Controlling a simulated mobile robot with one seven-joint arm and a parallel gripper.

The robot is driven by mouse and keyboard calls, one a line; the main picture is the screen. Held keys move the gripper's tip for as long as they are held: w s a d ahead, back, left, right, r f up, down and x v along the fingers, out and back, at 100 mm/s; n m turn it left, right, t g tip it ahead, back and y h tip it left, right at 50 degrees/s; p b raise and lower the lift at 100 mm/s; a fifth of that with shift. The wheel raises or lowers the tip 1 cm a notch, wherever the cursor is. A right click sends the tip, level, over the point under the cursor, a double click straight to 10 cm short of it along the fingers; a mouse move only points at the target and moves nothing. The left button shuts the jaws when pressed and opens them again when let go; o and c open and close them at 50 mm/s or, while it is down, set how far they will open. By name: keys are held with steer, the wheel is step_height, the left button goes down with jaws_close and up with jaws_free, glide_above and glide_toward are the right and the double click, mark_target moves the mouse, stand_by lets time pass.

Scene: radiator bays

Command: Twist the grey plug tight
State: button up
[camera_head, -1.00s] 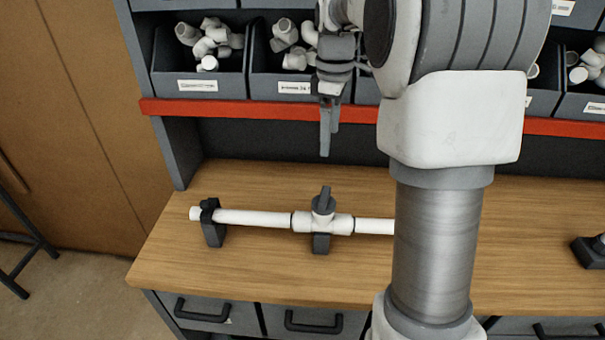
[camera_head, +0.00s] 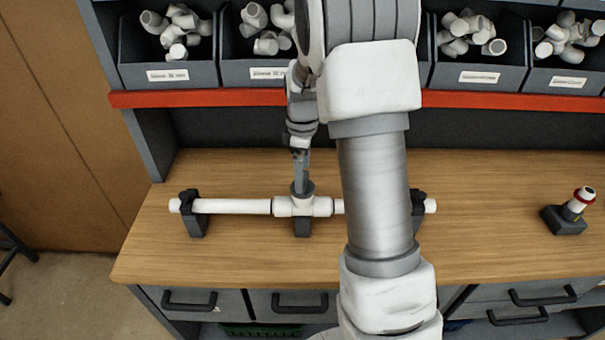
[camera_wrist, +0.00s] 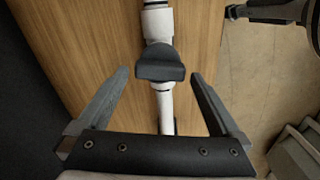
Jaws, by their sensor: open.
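The grey plug (camera_head: 302,189) sits in the upright branch of a white tee fitting (camera_head: 302,206) on the bench. In the wrist view its dark grip (camera_wrist: 160,63) lies ahead of and between my fingertips, with a gap on each side. My gripper (camera_head: 301,172) is just above the plug, pointing down. In the wrist view my gripper (camera_wrist: 160,77) is open with nothing between its fingers. The plug's threads are hidden in the tee. The head view does not show whether the fingers pass beside the plug's grip.
The white pipe (camera_head: 235,206) rests in dark clamps (camera_head: 194,214) on the wooden bench (camera_head: 480,240). Bins of white fittings (camera_head: 168,70) stand behind, above a red rail (camera_head: 205,98). A dark block (camera_head: 562,220) holding a white, red-ringed fitting stands at the right. My arm hides part of the pipe.

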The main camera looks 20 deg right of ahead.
steer(key=shift+f, duration=0.95)
steer(key=shift+c, duration=0.3)
steer(key=c, duration=1.1)
